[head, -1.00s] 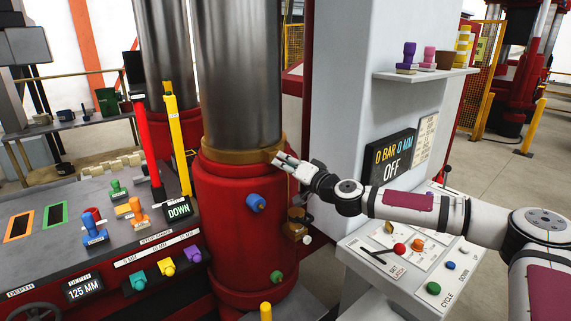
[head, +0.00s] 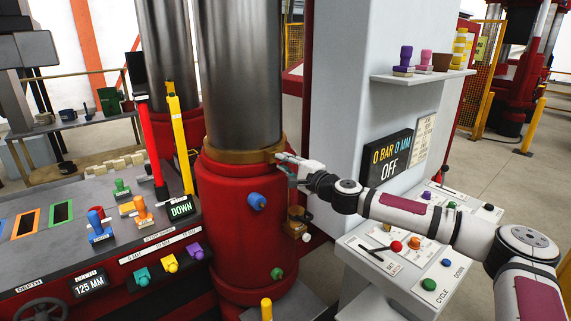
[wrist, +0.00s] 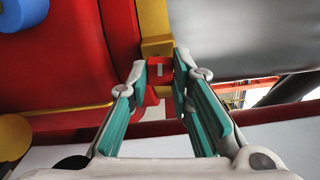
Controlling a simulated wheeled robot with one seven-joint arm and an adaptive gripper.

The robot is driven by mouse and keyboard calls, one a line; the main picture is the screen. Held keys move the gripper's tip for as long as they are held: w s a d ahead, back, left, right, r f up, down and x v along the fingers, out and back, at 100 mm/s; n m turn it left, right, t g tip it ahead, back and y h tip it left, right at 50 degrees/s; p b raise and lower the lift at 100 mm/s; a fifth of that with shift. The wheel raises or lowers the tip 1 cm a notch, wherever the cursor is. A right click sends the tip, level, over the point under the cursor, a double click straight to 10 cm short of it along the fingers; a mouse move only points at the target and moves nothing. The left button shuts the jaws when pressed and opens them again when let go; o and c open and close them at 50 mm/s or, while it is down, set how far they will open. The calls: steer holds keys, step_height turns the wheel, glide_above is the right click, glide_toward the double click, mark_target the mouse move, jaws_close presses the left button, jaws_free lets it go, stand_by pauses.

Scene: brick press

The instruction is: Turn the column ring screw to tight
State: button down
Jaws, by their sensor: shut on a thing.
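The brass-yellow column ring (head: 240,156) circles the steel column just above its red base. It also shows in the wrist view (wrist: 154,22), running up to a yellow lug (wrist: 157,47). Past the lug, the column ring screw (wrist: 160,69) shows as a small red head with a white mark. My gripper (wrist: 160,78) is shut on this head, with a teal-padded finger on each side of it. In the head view my gripper (head: 282,160) is at the ring's right side. There the fingers hide the screw, and I cannot read how tight it is.
A blue knob (head: 257,201) juts from the red base below the ring. A brass box (head: 297,222) hangs beside the base, under my gripper. The white control console (head: 365,262) stands below my arm. The grey pillar (head: 345,100) rises close behind it.

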steer(key=shift+d+m, duration=0.1)
steer(key=shift+m, duration=2)
steer(key=c, duration=1.4)
jaws_free()
steer(key=shift+c, duration=0.2)
steer(key=v, duration=1.2)
